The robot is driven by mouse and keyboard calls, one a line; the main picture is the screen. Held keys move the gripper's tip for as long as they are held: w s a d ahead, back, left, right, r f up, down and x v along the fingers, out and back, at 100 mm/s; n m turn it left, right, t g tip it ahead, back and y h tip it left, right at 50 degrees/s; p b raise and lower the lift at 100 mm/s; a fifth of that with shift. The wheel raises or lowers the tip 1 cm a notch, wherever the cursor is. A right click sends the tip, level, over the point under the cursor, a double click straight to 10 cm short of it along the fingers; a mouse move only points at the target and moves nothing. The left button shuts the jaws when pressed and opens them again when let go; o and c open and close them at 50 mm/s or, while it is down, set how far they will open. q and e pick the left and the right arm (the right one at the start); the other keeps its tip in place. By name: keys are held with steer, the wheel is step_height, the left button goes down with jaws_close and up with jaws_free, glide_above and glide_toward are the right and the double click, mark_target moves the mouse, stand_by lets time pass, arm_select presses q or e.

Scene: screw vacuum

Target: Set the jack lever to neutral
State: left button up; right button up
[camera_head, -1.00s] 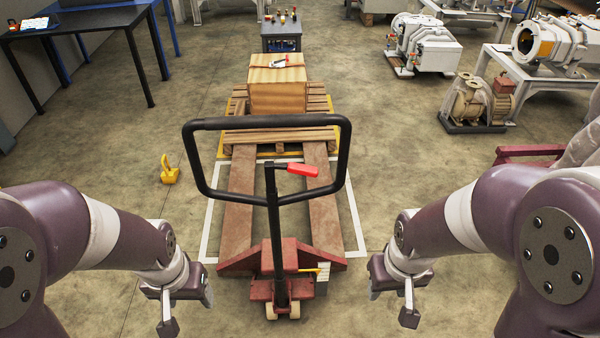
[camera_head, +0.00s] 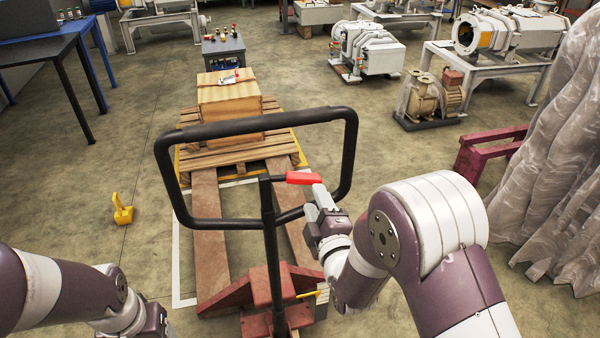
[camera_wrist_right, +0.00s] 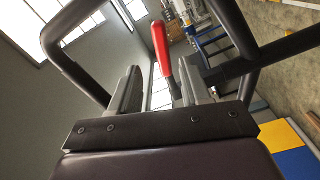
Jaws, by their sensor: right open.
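The pallet jack's black loop handle (camera_head: 255,122) stands upright on its post in front of me. The red jack lever (camera_head: 304,178) sticks out to the right from the top of the post, inside the loop. My right gripper (camera_head: 318,202) is raised just below and beside the lever's right end. In the right wrist view the red lever (camera_wrist_right: 161,50) shows between the two open fingers (camera_wrist_right: 156,95), apparently beyond or between their tips; contact cannot be told. My left gripper (camera_head: 155,325) is low at the bottom left, and its fingers are cut off.
The jack's red base (camera_head: 262,295) stands below the handle. A wooden box (camera_head: 228,100) sits on a pallet ahead. A yellow object (camera_head: 122,210) lies on the floor at left. A dark red frame (camera_head: 485,150) and a draped sheet (camera_head: 565,150) are at right.

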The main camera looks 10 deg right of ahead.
mark_target(302, 174)
steer(key=w, duration=0.3)
steer(key=w+p, duration=0.1)
steer(key=w, duration=0.6)
steer(key=shift+w+a+f, duration=0.1)
steer(key=shift+w+a, duration=0.05)
steer(key=shift+a, duration=0.2)
steer(key=shift+c, duration=0.3)
